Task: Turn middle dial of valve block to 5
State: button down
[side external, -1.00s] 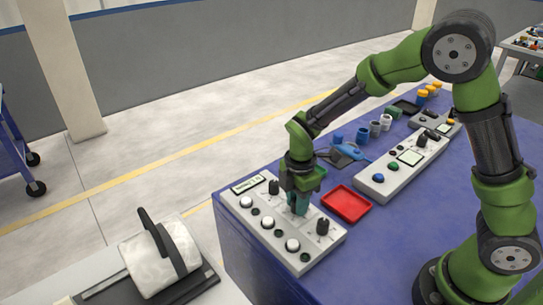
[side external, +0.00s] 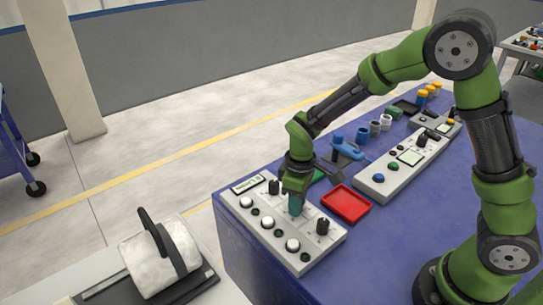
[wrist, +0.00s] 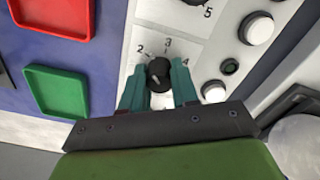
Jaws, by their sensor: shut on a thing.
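The valve block (side external: 336,241) is a pale grey panel on the blue table, with black dials, round white buttons and a small display (side external: 246,185). My gripper (side external: 296,208) points down over its middle and hides the middle dial in the side view. In the wrist view the black middle dial (wrist: 158,72) sits between my teal fingertips (wrist: 158,88), which are shut on it. The printed numbers 2, 3 and 4 show around it; 5 is hidden. A pale mark shows on the dial, but I cannot tell its exact setting.
Outer dials (side external: 273,187) (side external: 322,227) stand close on both sides of my gripper. A red tray (side external: 346,204) and a green tray (wrist: 56,92) lie beside the block. Another control panel (side external: 405,168) and several cups stand farther back on the table.

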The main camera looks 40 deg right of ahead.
jog(key=m, duration=0.4)
jog(key=shift+r+m, duration=0.1)
jog(key=shift+m, duration=0.2)
jog(key=m, duration=0.4)
jog(key=shift+m, duration=0.3)
jog(key=m, duration=0.4)
jog(key=shift+m, duration=0.3)
jog(key=m, duration=1.1)
jog(key=shift+w+m, duration=0.1)
jog(key=shift+m, duration=0.3)
jog(key=m, duration=0.3)
jog(key=shift+m, duration=2.2)
